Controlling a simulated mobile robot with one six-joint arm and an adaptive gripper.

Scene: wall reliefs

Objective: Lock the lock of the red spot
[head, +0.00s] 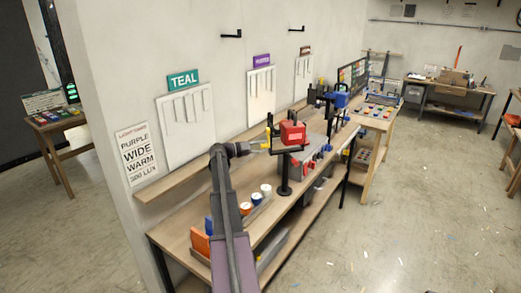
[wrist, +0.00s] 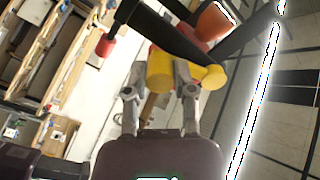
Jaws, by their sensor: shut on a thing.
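The red spot (head: 292,132) is a boxy red lamp on a black stand above the workbench. Its orange-red body (wrist: 213,20) also shows at the top of the wrist view, between black bars. A yellow cylindrical knob (wrist: 202,77), which looks like its lock, sits below that body in the wrist view. My gripper (head: 258,148) is at the left side of the red spot. In the wrist view my gripper (wrist: 159,84) has its two fingers shut on the yellow knob. The fingers hide part of the knob. Whether it is locked cannot be told.
The workbench (head: 178,212) runs along the wall, with cups (head: 254,198) near the stand. A blue lamp (head: 340,100) stands farther right. Wall panels and a light card (head: 138,152) are at left. The floor at right is open.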

